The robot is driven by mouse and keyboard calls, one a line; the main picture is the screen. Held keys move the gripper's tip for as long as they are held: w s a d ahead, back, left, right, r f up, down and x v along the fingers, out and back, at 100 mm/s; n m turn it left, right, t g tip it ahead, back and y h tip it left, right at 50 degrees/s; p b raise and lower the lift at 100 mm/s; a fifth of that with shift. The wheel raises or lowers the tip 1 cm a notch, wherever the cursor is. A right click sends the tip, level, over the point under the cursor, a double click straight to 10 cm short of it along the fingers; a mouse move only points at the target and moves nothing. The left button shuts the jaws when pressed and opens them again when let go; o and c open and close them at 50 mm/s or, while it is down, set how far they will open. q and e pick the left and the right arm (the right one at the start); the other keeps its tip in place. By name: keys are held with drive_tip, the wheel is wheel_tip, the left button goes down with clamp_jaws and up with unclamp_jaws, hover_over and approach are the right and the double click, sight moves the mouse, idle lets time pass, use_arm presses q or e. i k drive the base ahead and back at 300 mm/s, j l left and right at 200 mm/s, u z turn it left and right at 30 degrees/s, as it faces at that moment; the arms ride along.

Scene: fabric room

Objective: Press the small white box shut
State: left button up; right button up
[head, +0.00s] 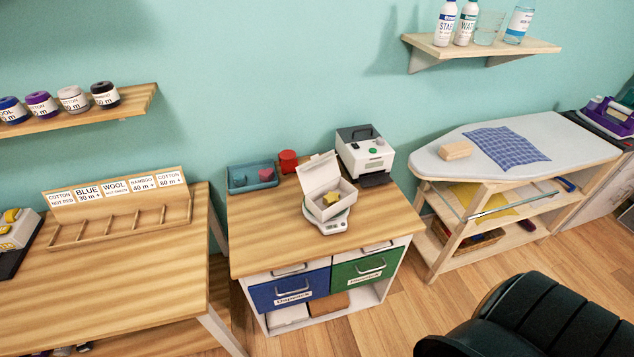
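The small white box (341,197) stands on a small white scale (332,225) on the middle wooden cabinet. Its lid (318,172) is raised and tilts up at the back left, so the box is open. A yellow piece (331,199) lies inside it; the box walls hide part of it. Neither of my grippers is in view, and nothing touches the box.
A blue-grey tray (251,178), a red round thing (288,161) and a white-and-black machine (366,153) stand behind the box. The cabinet top (270,235) is clear in front. A black padded seat (530,318) is at the lower right.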

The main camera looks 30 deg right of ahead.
sight(319, 172)
drive_tip(key=j+z, duration=0.3)
drive_tip(key=j, duration=0.5)
drive_tip(key=j+z, duration=0.3)
drive_tip(key=j, duration=0.45)
drive_tip(key=k, duration=0.05)
